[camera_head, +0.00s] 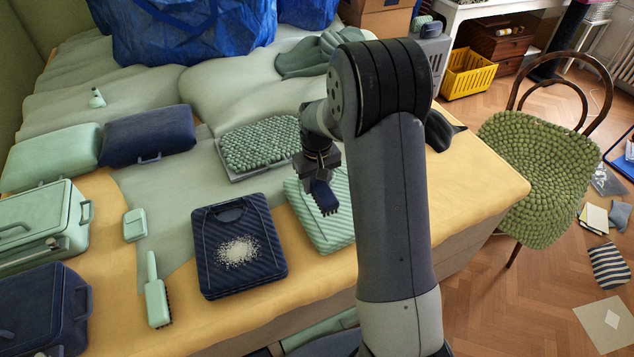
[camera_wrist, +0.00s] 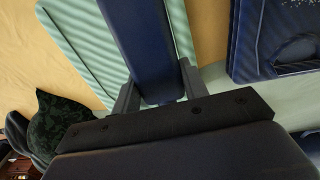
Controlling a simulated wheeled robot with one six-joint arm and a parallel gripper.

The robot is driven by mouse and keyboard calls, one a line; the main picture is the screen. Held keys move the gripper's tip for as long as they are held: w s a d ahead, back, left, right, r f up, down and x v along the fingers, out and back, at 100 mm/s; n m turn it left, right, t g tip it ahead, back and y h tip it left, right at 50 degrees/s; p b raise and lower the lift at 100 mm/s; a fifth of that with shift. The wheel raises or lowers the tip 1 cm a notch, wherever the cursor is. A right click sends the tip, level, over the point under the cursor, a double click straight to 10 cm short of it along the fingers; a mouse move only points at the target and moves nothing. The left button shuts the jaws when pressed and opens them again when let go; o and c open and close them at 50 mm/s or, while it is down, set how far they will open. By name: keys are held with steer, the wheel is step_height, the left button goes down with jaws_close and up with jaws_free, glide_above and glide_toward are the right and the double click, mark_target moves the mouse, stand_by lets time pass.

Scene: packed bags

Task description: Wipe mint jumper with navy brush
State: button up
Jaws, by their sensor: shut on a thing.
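The mint jumper (camera_head: 330,230) is a folded, ribbed, pale green block near the front edge of the bed. My arm hides its right part. The navy brush (camera_head: 325,198) is in my gripper (camera_head: 318,178), bristles to the lower right, over the mint jumper; I cannot tell whether it touches. In the wrist view my gripper (camera_wrist: 157,88) is shut on the navy brush (camera_wrist: 142,45), with the mint jumper (camera_wrist: 85,45) behind it. No crumbs show on the visible part of the mint jumper.
A folded navy jumper (camera_head: 207,268) with white crumbs (camera_head: 238,251) lies left of the mint jumper. A mint brush (camera_head: 156,302) and small mint box (camera_head: 135,225) lie further left. A knobbly green mat (camera_head: 245,147) lies behind. Mint and navy cases crowd the far left.

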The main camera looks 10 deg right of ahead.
steer(key=shift+r+p, duration=1.15)
steer(key=shift+r, duration=0.4)
steer(key=shift+d+f, duration=0.1)
steer(key=shift+f, duration=0.05)
